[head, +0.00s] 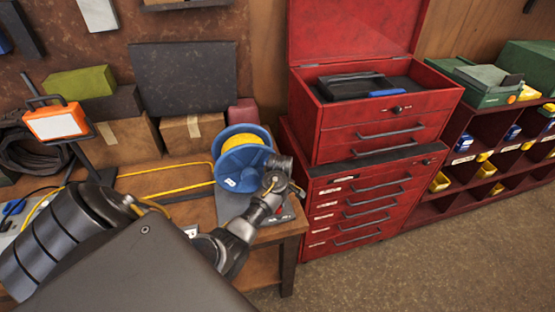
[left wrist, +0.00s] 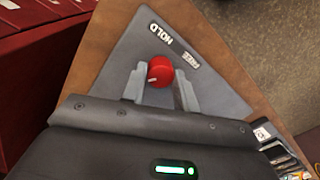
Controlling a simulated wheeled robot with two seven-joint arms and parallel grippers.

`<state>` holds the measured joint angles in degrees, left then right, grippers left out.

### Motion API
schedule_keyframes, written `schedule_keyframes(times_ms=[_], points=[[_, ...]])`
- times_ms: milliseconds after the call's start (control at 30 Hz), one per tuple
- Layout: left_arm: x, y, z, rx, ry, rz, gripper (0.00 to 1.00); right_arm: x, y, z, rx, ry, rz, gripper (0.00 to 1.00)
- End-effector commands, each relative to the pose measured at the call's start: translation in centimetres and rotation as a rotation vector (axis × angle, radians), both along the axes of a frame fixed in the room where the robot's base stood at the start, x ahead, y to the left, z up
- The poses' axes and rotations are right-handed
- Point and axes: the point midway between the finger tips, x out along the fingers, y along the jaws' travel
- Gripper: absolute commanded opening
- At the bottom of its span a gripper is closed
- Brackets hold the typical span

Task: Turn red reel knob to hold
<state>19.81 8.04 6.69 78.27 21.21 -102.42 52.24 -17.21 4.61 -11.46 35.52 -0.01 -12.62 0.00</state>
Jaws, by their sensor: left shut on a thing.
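The red reel knob (left wrist: 160,71) sits on a grey plate (left wrist: 117,72) in the left wrist view. Its white mark faces the lower left of the picture. A HOLD label (left wrist: 172,33) and a FREE label (left wrist: 198,60) are printed beside it. My left gripper (left wrist: 160,82) is shut on the knob, one finger on each side. In the head view the blue reel (head: 236,170) with yellow cord (head: 242,140) stands on the bench, and my left gripper (head: 279,184) is at its right side. My right gripper is not in view.
A red tool chest (head: 350,190) stands close to the right of the bench (head: 270,236). Cardboard boxes (head: 125,140) and an orange work lamp (head: 57,121) are behind and left. Yellow cord (head: 165,170) runs across the bench. Open floor lies at front right.

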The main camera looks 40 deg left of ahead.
Motion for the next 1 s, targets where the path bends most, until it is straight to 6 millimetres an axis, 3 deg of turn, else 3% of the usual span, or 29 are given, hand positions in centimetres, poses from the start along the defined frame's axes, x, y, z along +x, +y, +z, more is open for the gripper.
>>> schedule_keyframes(times_ms=[600,1000], points=[[0.08,0.02,0.17,0.002,-0.006,-0.545,0.07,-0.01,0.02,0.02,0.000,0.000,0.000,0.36],[0.10,0.02,0.23,0.003,-0.006,-0.730,0.07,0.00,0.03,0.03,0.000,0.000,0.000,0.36]])
